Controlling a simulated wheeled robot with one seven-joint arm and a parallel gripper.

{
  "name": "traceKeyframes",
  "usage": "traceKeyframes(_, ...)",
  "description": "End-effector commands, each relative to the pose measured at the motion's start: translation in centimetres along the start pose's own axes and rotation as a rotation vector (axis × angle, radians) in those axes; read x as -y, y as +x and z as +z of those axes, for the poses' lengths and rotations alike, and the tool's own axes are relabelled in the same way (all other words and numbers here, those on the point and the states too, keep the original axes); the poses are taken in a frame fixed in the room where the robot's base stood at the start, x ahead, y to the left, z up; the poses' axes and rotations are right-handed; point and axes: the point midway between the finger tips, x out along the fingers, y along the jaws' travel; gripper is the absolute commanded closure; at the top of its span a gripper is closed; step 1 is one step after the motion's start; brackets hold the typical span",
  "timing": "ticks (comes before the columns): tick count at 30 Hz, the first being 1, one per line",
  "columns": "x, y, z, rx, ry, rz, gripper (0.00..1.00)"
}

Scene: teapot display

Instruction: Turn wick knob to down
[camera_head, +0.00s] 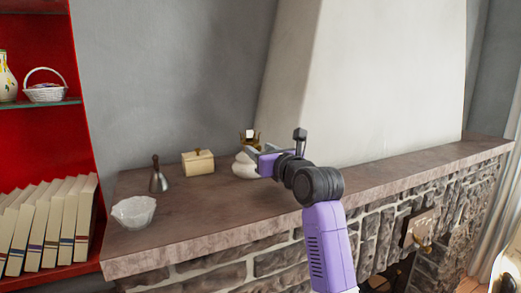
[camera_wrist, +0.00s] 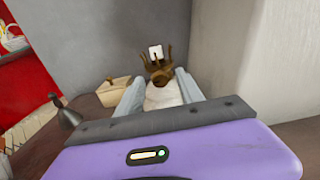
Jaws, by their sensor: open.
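An oil lamp with a rounded white body (camera_head: 243,168) and a brown, pronged burner top (camera_head: 249,138) stands on the stone mantel (camera_head: 215,205). In the wrist view, the pronged top (camera_wrist: 159,70) and white body (camera_wrist: 163,96) show between my fingers. A small white square shows behind the prongs. I cannot make out the wick knob itself. My gripper (camera_head: 252,155) is at the lamp, partly in front of it in the head view. Its fingers (camera_wrist: 159,80) are open on either side of the lamp; I cannot tell whether they touch it.
A cream box with a knobbed lid (camera_head: 198,163), a hand bell (camera_head: 158,178) and a white bowl (camera_head: 134,211) stand left of the lamp. A pale chimney wall (camera_head: 375,80) rises close on the right. A red bookshelf (camera_head: 85,150) is at far left.

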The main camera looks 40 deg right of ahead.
Motion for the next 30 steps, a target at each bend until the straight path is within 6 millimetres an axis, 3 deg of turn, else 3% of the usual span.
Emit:
traceKeyframes(10,-0.01,0.42,0.02,0.001,-0.001,0.0,0.56)
traceKeyframes(17,-0.01,0.4,0.02,0.001,-0.001,0.0,1.0)
traceKeyframes(30,-0.08,0.41,0.09,-0.001,-0.059,0.001,1.0)
